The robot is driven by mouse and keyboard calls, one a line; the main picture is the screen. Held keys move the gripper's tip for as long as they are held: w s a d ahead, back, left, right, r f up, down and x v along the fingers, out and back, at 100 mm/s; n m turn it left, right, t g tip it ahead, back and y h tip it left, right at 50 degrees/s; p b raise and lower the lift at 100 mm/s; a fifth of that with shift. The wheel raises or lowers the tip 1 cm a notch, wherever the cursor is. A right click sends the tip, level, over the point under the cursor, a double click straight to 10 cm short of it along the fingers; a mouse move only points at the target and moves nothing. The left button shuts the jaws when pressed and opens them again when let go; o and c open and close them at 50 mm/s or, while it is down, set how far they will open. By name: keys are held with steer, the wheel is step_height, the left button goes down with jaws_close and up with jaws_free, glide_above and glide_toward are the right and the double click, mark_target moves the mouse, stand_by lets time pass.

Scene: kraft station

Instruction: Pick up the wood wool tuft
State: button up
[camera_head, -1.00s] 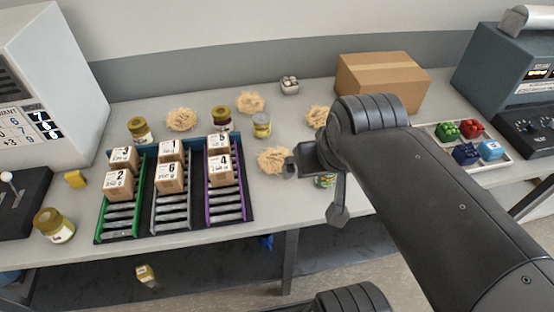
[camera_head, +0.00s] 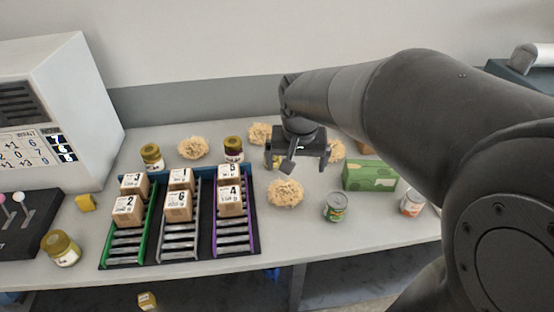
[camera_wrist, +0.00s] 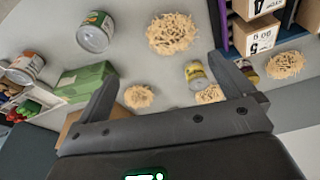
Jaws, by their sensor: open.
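Several pale wood wool tufts lie on the grey table. In the head view, one tuft (camera_head: 285,193) lies right of the rack, nearest the table's front. Others lie farther back: one tuft (camera_head: 193,147) at the left, one (camera_head: 260,133) behind my gripper, and one (camera_head: 336,150) partly hidden at its right. My gripper (camera_head: 299,160) hangs above the table, behind the nearest tuft in the picture.
The rack (camera_head: 255,240) holds several numbered boxes, left of the nearest tuft. A can (camera_head: 335,207) and a green box (camera_head: 370,176) stand to its right. A jar (camera_head: 233,149) stands behind the rack.

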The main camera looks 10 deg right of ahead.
steer(key=w+a+f, duration=0.1)
steer(key=w+f, duration=0.2)
glide_above(286, 187)
steer(key=shift+g, duration=0.4)
steer(key=f, duration=0.3)
steer(key=s+f, duration=0.1)
steer(key=f, duration=0.1)
steer(key=shift+d+f, duration=0.1)
steer(key=shift+f, duration=0.1)
steer(key=shift+w+f, duration=0.25)
steer(key=shift+f, duration=1.05)
steer(key=shift+w+f, duration=0.25)
steer(key=shift+f, duration=1.05)
steer(key=shift+c, duration=0.4)
steer(key=c, duration=1)
